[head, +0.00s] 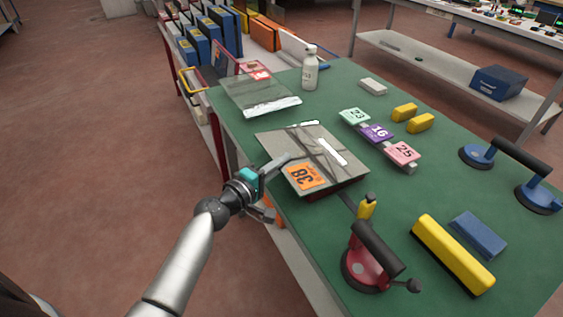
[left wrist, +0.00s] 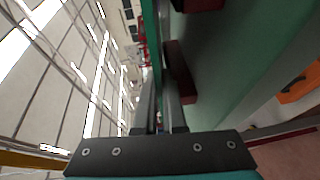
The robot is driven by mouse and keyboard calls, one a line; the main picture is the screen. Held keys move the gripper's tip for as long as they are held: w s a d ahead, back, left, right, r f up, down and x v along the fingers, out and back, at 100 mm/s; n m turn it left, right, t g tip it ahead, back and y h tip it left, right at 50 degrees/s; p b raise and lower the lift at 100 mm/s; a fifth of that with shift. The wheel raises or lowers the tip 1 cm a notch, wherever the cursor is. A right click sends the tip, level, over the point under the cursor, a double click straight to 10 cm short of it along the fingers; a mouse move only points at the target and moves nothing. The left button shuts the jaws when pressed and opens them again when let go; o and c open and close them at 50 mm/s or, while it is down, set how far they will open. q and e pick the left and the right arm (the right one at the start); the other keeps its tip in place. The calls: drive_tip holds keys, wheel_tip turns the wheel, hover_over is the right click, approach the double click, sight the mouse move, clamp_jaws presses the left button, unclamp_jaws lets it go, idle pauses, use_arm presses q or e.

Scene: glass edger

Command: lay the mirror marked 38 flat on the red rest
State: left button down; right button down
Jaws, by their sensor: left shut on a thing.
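The mirror marked 38 (head: 343,177) is a grey reflecting sheet with an orange label. It lies about level over the left side of the green bench, label toward my gripper. My left gripper (head: 281,164) is shut on its near left edge. Dark red parts of the red rest (head: 322,194) show under the mirror's near edge; the mirror hides most of it. Dark red blocks of the rest also show in the left wrist view (left wrist: 184,82), close to the fingers (left wrist: 163,112). I cannot tell whether the mirror touches the rest. My right gripper is not in view.
A red suction lifter (head: 368,268) and a yellow-handled tool (head: 366,206) are near the mirror's front. Tags 23, 16 and 25 (head: 378,134) lie to the right. A bottle (head: 310,70) stands at the back.

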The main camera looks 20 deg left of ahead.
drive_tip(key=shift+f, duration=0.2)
use_arm(q)
drive_tip(key=c, duration=0.9)
unclamp_jaws()
drive_tip(key=shift+f, duration=0.25)
drive_tip(key=shift+s, duration=0.2)
drive_tip(key=b+v, duration=0.1)
drive_tip(key=v, duration=1.3)
drive_tip(key=shift+s+a+r, duration=0.2)
drive_tip(key=shift+s+r, duration=0.05)
drive_tip(key=shift+s, duration=0.1)
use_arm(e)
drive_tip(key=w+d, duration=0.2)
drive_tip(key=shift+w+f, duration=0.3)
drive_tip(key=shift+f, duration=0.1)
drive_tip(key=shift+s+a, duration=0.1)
